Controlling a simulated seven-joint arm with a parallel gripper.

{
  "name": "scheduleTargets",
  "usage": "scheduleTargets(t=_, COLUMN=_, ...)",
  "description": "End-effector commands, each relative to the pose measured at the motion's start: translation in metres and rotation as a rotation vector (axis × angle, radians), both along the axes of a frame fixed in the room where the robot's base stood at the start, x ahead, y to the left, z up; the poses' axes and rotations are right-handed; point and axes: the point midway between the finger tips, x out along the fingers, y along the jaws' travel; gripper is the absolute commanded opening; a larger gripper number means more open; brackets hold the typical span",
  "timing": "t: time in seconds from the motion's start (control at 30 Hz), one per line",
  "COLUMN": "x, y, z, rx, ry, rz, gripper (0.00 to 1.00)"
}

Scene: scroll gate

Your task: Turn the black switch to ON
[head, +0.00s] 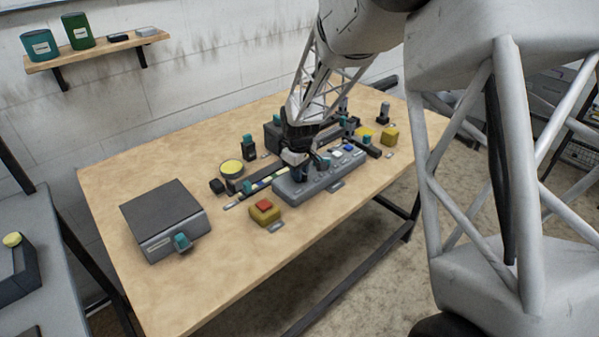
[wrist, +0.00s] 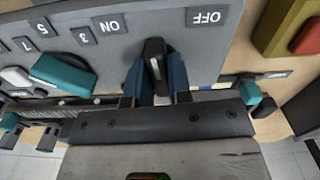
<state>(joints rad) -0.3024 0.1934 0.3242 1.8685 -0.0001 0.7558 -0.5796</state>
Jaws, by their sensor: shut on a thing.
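The black switch (wrist: 154,50) stands on the grey control panel (wrist: 170,15), between the ON label (wrist: 110,25) and the OFF label (wrist: 207,17), which appear upside down in the wrist view. My gripper (wrist: 158,75) is shut on the switch, with one blue finger on each side of it. In the head view my gripper (head: 300,170) reaches down to the left part of the panel (head: 290,191) and hides the switch there. I cannot tell exactly which way the switch is turned.
A teal lever (wrist: 63,74) and number labels sit on the panel beside ON. A yellow box with a red button (head: 265,211) stands near the table's front edge. A dark box (head: 165,218) is at the left. Several small devices crowd behind the panel.

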Motion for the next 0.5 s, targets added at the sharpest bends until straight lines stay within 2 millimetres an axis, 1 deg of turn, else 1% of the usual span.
scheduleTargets(t=0.5, x=0.0007, y=0.0004, z=0.0015, rx=0.000, ry=-0.003, rz=0.476, gripper=0.00)
